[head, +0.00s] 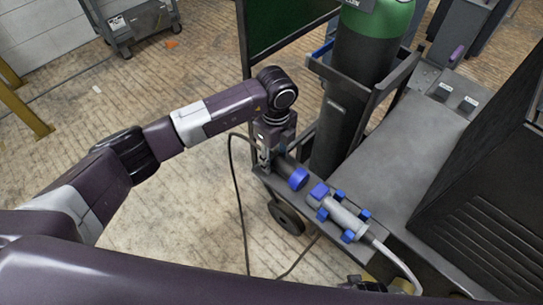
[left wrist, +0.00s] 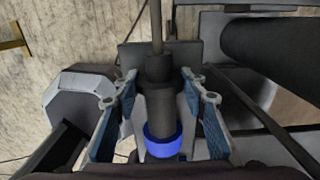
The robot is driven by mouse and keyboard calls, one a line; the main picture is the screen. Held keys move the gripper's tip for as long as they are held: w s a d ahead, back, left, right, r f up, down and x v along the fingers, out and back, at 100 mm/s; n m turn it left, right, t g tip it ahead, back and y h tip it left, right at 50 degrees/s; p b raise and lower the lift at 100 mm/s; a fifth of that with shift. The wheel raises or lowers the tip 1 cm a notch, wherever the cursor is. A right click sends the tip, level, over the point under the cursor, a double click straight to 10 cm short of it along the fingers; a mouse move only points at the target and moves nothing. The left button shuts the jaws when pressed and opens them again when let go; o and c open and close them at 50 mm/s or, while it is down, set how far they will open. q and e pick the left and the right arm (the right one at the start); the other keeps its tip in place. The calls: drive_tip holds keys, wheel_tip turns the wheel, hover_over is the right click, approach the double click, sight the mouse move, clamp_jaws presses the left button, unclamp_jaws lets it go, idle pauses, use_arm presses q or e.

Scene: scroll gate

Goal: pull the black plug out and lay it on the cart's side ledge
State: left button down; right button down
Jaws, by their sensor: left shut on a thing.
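The black plug (left wrist: 160,104) has a blue ring (left wrist: 163,140) at its end and a black cable (left wrist: 155,25) leaving the other end. My left gripper (head: 268,158) is shut on the plug, with a finger on each side of it in the left wrist view. In the head view, the plug's blue ring (head: 298,179) faces the blue-ringed grey connector (head: 342,214), with a small gap showing between them. The connector sits in blue clamps on the cart's side ledge (head: 396,237).
A green and black gas cylinder (head: 372,45) stands on the cart behind my left gripper. A dark machine (head: 490,185) stands on the cart at right. A pale cable (head: 398,265) leaves the connector. The black cable (head: 236,190) hangs beside the cart. Wooden floor at left is mostly clear.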

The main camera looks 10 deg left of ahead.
use_arm(q)
drive_tip(key=shift+s+d+r, duration=0.1)
drive_tip(key=shift+d, duration=0.25)
use_arm(e)
drive_tip(key=shift+f, duration=0.4)
use_arm(q)
drive_tip(key=c, duration=1.1)
unclamp_jaws()
drive_tip(key=shift+c, duration=0.2)
use_arm(e)
drive_tip(key=shift+r, duration=0.1)
use_arm(q)
wheel_tip(320, 180, up, 12)
